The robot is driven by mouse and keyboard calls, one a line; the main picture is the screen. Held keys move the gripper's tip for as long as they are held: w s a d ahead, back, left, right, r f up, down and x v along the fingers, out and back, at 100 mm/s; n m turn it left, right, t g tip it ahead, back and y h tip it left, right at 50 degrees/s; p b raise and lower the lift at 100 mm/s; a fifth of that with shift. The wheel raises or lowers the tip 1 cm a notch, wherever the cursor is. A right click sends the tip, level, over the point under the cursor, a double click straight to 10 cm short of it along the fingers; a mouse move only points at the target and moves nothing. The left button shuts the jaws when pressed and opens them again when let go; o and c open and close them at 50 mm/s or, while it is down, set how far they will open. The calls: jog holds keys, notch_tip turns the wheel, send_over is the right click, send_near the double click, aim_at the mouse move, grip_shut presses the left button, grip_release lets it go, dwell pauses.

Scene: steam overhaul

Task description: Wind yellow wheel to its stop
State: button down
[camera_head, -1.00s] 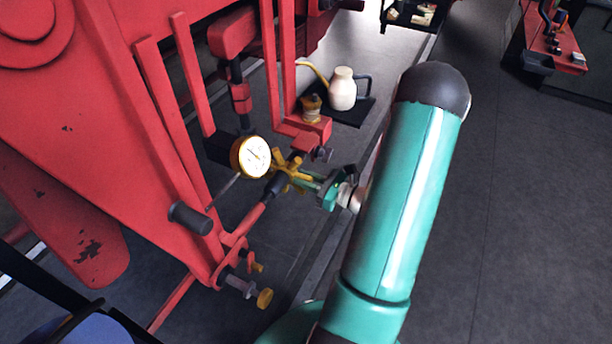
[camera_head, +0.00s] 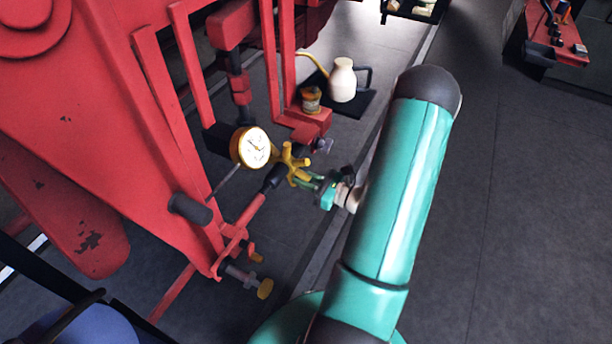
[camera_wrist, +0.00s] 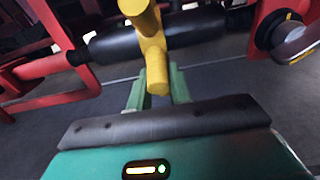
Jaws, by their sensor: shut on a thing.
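The yellow wheel (camera_head: 291,164) is a spoked hand wheel beside a round dial gauge (camera_head: 252,147) on the red machine. My gripper (camera_head: 312,181) reaches it from the right, with its green fingers at the wheel. In the wrist view the wheel (camera_wrist: 153,45) shows close up, and one yellow spoke lies between my two green fingers (camera_wrist: 157,90). The fingers are shut on that spoke. Behind the wheel runs a dark cylinder (camera_wrist: 115,43) on a red pipe. My arm hides part of the floor to the right of the wheel.
A cream oil can (camera_head: 342,80) stands on a dark mat behind the wheel, near a small amber-coloured jar (camera_head: 311,99). A smaller yellow knob (camera_head: 265,288) sits low on the red machine (camera_head: 110,120). The dark floor at right is clear up to a red bench (camera_head: 556,40).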

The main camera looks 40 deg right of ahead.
jog(key=shift+w+a+f, duration=0.1)
jog(key=shift+f, duration=0.2)
jog(key=shift+w+a+f, duration=0.15)
jog(key=shift+w+f, duration=0.4)
jog(key=shift+f, duration=0.35)
jog(key=shift+w+f, duration=0.15)
jog(key=shift+w, duration=0.05)
jog(key=c, duration=1.2)
grip_release()
jog(key=shift+c, duration=0.2)
